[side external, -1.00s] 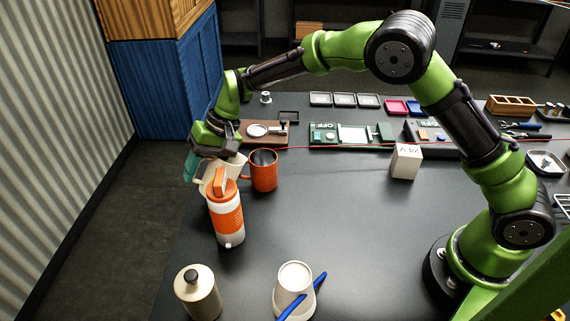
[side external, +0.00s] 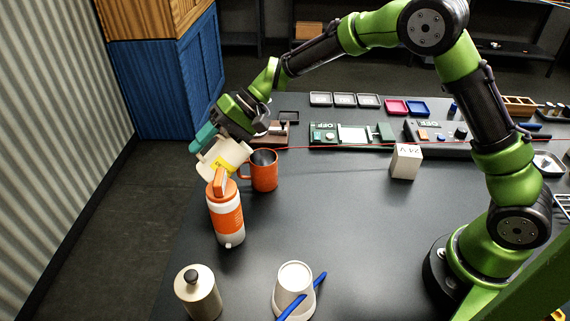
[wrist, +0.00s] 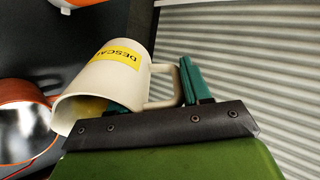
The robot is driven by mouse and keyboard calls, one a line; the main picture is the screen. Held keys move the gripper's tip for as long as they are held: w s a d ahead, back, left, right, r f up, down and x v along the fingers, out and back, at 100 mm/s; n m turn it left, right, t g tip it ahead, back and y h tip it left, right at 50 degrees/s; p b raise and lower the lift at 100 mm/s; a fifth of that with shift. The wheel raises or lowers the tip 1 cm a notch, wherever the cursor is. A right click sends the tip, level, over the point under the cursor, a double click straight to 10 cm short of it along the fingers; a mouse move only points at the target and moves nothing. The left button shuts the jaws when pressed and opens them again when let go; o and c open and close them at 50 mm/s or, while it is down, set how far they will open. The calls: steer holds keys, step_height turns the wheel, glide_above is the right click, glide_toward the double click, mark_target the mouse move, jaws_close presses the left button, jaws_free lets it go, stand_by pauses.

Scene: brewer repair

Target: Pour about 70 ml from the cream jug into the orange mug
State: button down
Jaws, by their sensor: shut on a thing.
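The cream jug (side external: 226,154) has a yellow label reading "DESCA..." and is tilted, its mouth toward the orange mug. My gripper (side external: 207,137) has teal fingers and is shut on the jug, at its handle side. The orange mug (side external: 265,173) stands upright on the table, just right of and below the jug. In the wrist view the jug (wrist: 108,78) lies across the middle, with a yellowish patch inside its mouth, and the mug (wrist: 20,133) is at the left edge beside that mouth. No stream is visible, and I cannot tell the mug's contents.
An orange and white bottle (side external: 226,212) stands close in front of the jug. A grey canister (side external: 197,292) and an upturned cream cup (side external: 294,285) with blue tongs stand at the front. A white 24 V box (side external: 405,161) is to the right. The middle of the table (side external: 345,220) is clear.

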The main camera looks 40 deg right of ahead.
mark_target(202, 162)
steer(key=shift+s+d+r+t+y, duration=0.1)
steer(key=shift+d+r+t+y, duration=0.1)
steer(key=shift+d+r+y, duration=0.45)
steer(key=shift+s+d+r+t+y, duration=0.1)
steer(key=shift+d+r+t+y, duration=0.15)
steer(key=shift+r+y, duration=0.7)
stand_by(1.9)
steer(key=a+f+h, duration=0.1)
steer(key=h, duration=0.1)
steer(key=a+f+g+h, duration=0.1)
steer(key=f+h, duration=0.1)
steer(key=a+f+h, duration=0.1)
steer(key=f, duration=0.1)
steer(key=shift+w+f+g+h, duration=0.15)
steer(key=shift+w+g+h, duration=0.1)
steer(key=shift+w+h, duration=0.15)
steer(key=shift+f, duration=0.1)
stand_by(1.4)
